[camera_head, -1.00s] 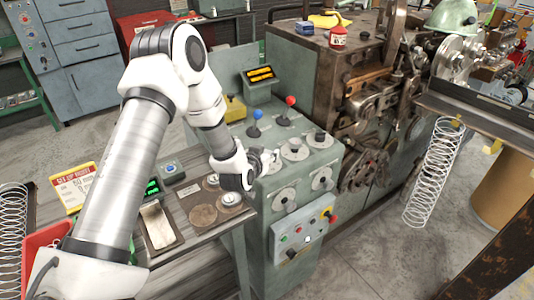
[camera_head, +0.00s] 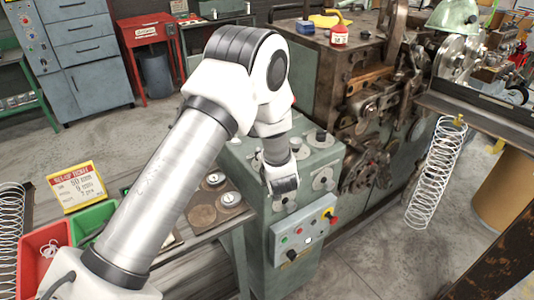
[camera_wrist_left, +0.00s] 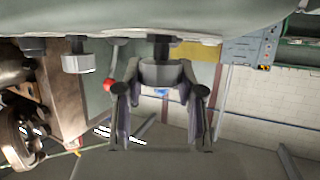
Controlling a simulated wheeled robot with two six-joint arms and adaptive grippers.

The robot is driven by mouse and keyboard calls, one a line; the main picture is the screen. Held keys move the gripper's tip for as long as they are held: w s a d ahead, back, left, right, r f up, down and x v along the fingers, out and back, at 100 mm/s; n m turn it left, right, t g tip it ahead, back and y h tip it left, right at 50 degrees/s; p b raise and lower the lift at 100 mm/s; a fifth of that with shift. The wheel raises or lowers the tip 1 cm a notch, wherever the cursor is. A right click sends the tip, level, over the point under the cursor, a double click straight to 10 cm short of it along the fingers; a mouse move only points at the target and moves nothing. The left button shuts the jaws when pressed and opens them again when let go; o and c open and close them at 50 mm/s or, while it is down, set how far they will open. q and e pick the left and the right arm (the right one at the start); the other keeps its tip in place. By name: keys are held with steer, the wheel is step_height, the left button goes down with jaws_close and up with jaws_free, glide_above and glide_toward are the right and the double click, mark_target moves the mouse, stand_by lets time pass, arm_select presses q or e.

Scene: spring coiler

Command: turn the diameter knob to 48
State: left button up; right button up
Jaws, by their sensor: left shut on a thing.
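My left gripper (camera_head: 283,186) is at the green machine's control panel, over the front-left dial (camera_head: 285,204), which is partly covered. In the left wrist view the fingers of my left gripper (camera_wrist_left: 160,118) stand on both sides of a grey knob (camera_wrist_left: 160,72) and are shut on it. The knob projects from the panel face (camera_wrist_left: 130,18). A second knob (camera_wrist_left: 78,63) stands beside it, apart from the fingers. I cannot read the dial numbers or labels, so I cannot tell the diameter setting. My right gripper is not in view.
Another dial (camera_head: 322,179) sits right of the held one. Below is a switch box (camera_head: 305,232) with buttons and a red knob. A set-up sheet (camera_head: 77,187), red bin (camera_head: 40,250) and green bin (camera_head: 92,222) are at left. A spring (camera_head: 434,175) hangs at right.

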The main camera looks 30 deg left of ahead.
arm_select(q)
steer(key=shift+n+g+y+p, duration=0.5)
steer(key=shift+n+g+y, duration=0.7)
steer(key=shift+n+g, duration=0.45)
steer(key=shift+f, duration=0.1)
steer(key=o, duration=1.2)
steer(key=shift+c, duration=0.2)
steer(key=v, duration=0.8)
steer(key=shift+w, duration=0.1)
steer(key=shift+a, duration=0.1)
steer(key=shift+w+a+f, duration=0.1)
